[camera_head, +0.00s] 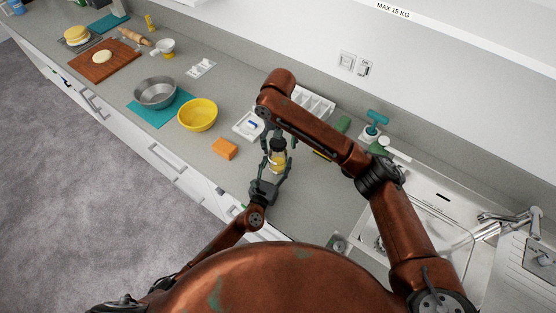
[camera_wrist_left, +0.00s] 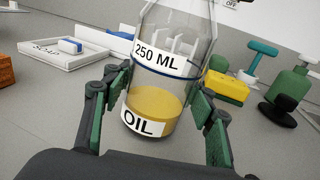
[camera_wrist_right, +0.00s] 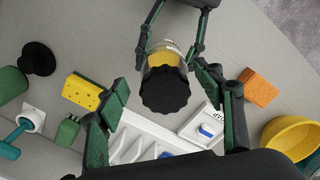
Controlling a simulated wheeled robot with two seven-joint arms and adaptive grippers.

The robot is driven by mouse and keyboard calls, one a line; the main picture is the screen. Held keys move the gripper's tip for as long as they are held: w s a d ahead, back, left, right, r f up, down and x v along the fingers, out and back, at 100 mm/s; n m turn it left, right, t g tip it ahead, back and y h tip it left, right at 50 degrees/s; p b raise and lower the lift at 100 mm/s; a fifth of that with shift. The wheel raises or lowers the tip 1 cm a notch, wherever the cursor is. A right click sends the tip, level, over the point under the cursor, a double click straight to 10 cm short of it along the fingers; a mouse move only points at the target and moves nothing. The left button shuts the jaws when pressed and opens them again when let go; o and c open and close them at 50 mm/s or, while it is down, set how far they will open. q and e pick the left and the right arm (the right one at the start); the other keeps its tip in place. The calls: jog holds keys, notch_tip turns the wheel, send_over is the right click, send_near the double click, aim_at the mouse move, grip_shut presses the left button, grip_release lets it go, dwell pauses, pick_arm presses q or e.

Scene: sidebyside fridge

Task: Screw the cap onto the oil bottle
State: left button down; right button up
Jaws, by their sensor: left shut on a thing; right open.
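The oil bottle (camera_head: 278,161) is clear, with yellow oil low inside; in the left wrist view the bottle (camera_wrist_left: 158,98) shows "250 ML" and "OIL" labels and leans slightly. My left gripper (camera_head: 271,170) is shut on its sides over the counter. The black ribbed cap (camera_wrist_right: 165,90) covers the bottle's top in the right wrist view; whether it is threaded on cannot be told. My right gripper (camera_wrist_right: 172,103) is open just above, its fingers apart on either side of the cap and not touching it. In the head view the right arm partly hides the bottle's top.
An orange sponge (camera_head: 224,148) and yellow bowl (camera_head: 198,114) stand left of the bottle. A soap tray (camera_wrist_left: 62,52) and white rack (camera_wrist_right: 135,138) lie behind it. A yellow-green sponge (camera_wrist_left: 226,87) and green bottle (camera_wrist_left: 289,84) are nearby. The sink (camera_head: 425,235) is at right.

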pick_arm(q)
jog(key=shift+d, duration=0.1)
pick_arm(e)
notch_tip(320, 180, up, 12)
dwell(0.6)
jog(key=shift+w+a, duration=0.1)
pick_arm(q)
jog(key=c, duration=0.8)
grip_release()
jog(key=v, duration=1.2)
